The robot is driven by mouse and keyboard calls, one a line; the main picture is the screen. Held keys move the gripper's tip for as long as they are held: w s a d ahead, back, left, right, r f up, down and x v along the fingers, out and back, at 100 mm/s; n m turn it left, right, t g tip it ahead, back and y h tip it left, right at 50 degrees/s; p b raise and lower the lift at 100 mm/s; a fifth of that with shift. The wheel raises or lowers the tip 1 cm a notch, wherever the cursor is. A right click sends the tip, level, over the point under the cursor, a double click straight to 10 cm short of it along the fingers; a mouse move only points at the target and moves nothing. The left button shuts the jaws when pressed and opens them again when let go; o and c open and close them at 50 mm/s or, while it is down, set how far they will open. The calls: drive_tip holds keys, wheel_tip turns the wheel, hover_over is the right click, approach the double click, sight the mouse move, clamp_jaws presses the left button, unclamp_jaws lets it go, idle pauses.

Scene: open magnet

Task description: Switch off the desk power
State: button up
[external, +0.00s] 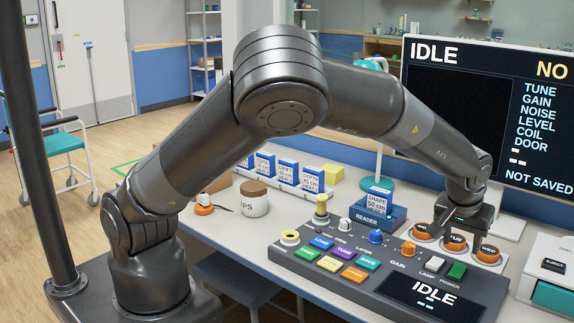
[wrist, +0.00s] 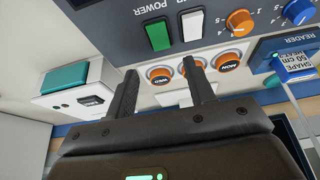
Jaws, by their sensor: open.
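The desk console (external: 340,283) is a dark grey panel on the white desk. Its green rocker switch (external: 457,271), labelled POWER, sits at the right beside a white LAMP rocker (external: 434,264). In the wrist view the green switch (wrist: 158,35) and the white switch (wrist: 192,25) lie just beyond my fingertips. My gripper (wrist: 159,72) is open and empty, its fingers pointing toward the console.
Orange day buttons (external: 455,242) stand along the console's back edge. An orange GAIN knob (external: 408,249) and several coloured buttons are to the left. A blue reader (external: 380,216) with a card is behind. A white EJECT box (external: 545,268) stands right. The large screen (external: 480,110) reads IDLE and NOT SAVED.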

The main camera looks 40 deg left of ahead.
sight(459, 268)
drive_tip(key=x, duration=0.8)
drive_tip(key=shift+f, duration=0.2)
drive_tip(key=shift+c, duration=0.6)
drive_tip(key=c, duration=0.9)
drive_tip(key=shift+w+g, duration=0.2)
drive_tip(key=shift+g, duration=0.55)
drive_tip(key=shift+w+g, duration=0.2)
drive_tip(key=shift+g, duration=0.55)
drive_tip(key=shift+o, duration=0.3)
drive_tip(key=o, duration=1)
drive_tip(key=shift+c, duration=0.2)
drive_tip(key=shift+r, duration=0.1)
